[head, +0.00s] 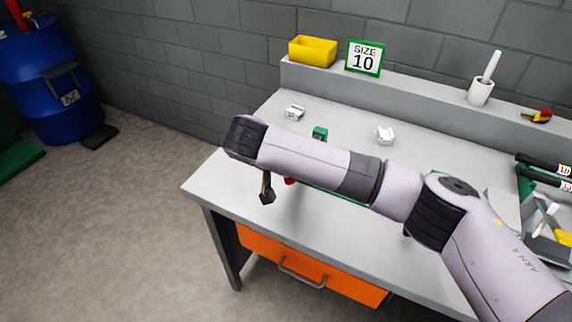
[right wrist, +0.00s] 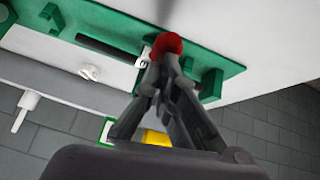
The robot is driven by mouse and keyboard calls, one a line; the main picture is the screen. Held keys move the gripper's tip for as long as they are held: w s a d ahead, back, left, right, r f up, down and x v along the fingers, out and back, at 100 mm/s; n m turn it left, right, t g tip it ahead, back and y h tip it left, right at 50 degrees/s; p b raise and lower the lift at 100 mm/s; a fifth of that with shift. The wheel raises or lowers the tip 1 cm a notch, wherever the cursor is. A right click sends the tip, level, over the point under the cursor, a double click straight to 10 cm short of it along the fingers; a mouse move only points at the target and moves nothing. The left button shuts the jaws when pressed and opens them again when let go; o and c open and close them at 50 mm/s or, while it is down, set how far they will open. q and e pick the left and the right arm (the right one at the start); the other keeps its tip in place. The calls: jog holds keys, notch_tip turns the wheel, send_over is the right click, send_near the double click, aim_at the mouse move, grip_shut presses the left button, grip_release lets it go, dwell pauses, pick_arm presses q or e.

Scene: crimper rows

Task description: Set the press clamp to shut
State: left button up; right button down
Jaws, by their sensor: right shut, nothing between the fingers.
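The press clamp has a green base (right wrist: 225,68) on the bench, with green uprights and a dark bar (right wrist: 108,48). A red knob (right wrist: 166,45) shows at the fingertips of my right gripper (right wrist: 160,72) in the right wrist view; whether they touch it, I cannot tell. In the head view, my right arm hides most of the clamp; a green upright (head: 320,133), a bit of the red knob (head: 290,181) and a strip of the base show around it. My right gripper (head: 266,190) points down there, shut and empty. My left gripper is out of view.
White blocks (head: 386,136) (head: 294,112) lie on the grey bench (head: 225,187). A yellow bin (head: 312,51), a "SIZE 10" sign (head: 365,58) and a white mortar (head: 480,93) stand on the back ledge. Black-handled tools (head: 545,163) lie at the right. The bench's front left is clear.

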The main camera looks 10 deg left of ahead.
jog(key=shift+s+f, duration=0.15)
jog(key=shift+f, duration=0.05)
jog(key=shift+r, duration=0.1)
jog(key=v, duration=1.1)
jog(key=shift+s+a+r, duration=0.2)
jog(key=shift+s, duration=0.15)
